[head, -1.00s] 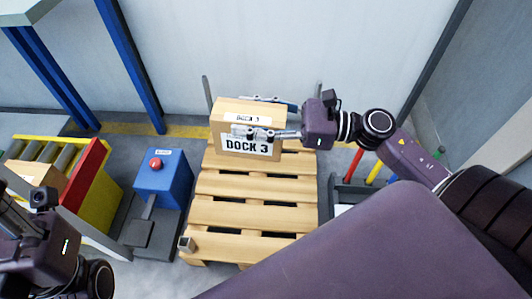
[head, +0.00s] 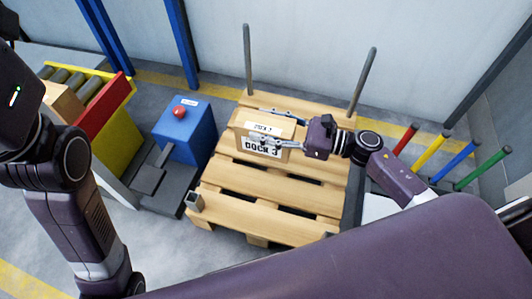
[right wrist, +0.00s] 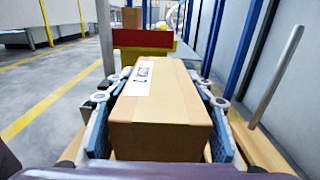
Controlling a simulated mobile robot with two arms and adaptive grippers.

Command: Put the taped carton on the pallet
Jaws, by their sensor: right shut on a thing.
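The carton (head: 262,130) is a brown box with white labels, one reading DOCK 3. My right gripper (head: 262,127) is shut on it, one finger along each side. In the right wrist view the carton (right wrist: 165,115) sits upright between the two blue finger pads. The carton is over the far half of the wooden pallet (head: 262,184), between its sides. It looks level and very low, but I cannot tell whether its bottom touches the slats. My left arm shows at the left edge; its fingers are out of view.
Two grey posts (head: 248,60) stand at the pallet's far corners, and a short square post (head: 194,202) at its near left. A blue box with a red button (head: 187,122) stands left. Beyond it is a roller conveyor with a red panel (head: 103,103). Coloured bars (head: 430,156) stand right.

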